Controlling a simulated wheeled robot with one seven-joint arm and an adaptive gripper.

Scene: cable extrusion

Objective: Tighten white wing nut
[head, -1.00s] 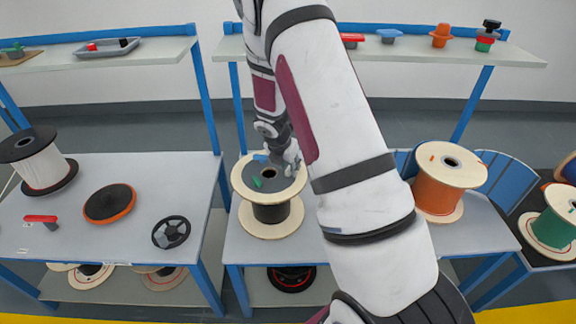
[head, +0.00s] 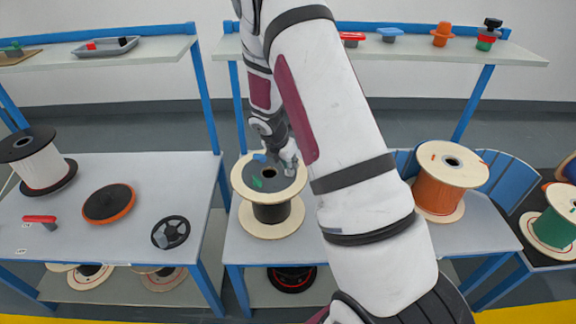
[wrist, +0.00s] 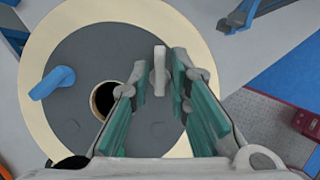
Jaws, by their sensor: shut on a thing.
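The white wing nut (wrist: 159,72) stands on the grey disc (wrist: 75,65) on top of a spool, in the wrist view. My gripper (wrist: 159,88) is over it, with one teal-padded finger on each side and the wing between the tips. The fingers are shut on the wing. In the head view the same spool (head: 272,229) stands upright on the middle table, and my gripper (head: 288,160) is at the right part of its top. The nut's base is hidden in the wrist view.
A blue wing nut (wrist: 52,82) and the dark centre hole (wrist: 104,98) are on the disc. In the head view a green piece (head: 257,182) is also on it. An orange spool (head: 447,180) stands to the right. The left table (head: 110,240) holds other parts.

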